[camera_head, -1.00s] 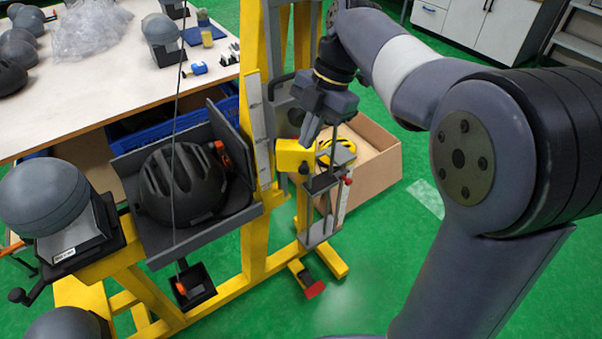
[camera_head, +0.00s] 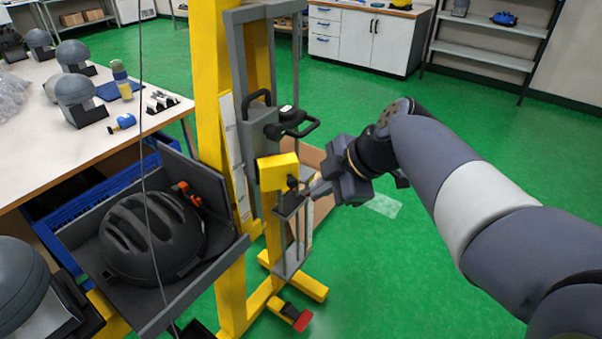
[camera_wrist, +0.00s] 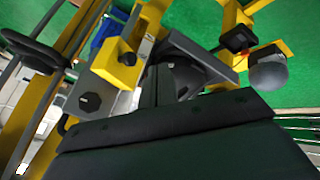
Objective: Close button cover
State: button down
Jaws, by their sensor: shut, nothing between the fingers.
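I cannot make out a button or its cover for certain in either view. A yellow block (camera_head: 278,172) with a small dark knob sits on the tower's carriage; it also shows in the wrist view (camera_wrist: 116,66). Below it hangs a grey bracket frame (camera_head: 291,204). My gripper (camera_head: 310,191) is shut and empty, its tips pointing left, close to the right side of the block and bracket. I cannot tell whether it touches them. In the wrist view its dark body fills the bottom and hides part of the scene.
The yellow tower post (camera_head: 212,110) stands left of my gripper. A black helmet (camera_head: 150,238) lies in a grey tray (camera_head: 210,282). A red-tipped piece (camera_head: 297,317) is low on the yellow base. A cardboard box (camera_head: 312,157) is behind the bracket. Green floor is free to the right.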

aim_at(280, 176)
jog(key=w+a+f+p, duration=0.1)
jog(key=w+a+f, duration=0.2)
jog(key=w, duration=0.2)
jog(key=shift+f, duration=0.2)
jog(key=shift+w, duration=0.1)
jog(key=w+d+n+g+y+b, duration=0.1)
jog(key=w+n+g+b, duration=0.2)
jog(key=w, duration=0.4)
jog(key=shift+w+d+n+b, duration=0.35)
jog(key=shift+n+b, duration=0.1)
jog(key=shift+n, duration=0.45)
jog(key=shift+w+r, duration=0.1)
dwell(0.6)
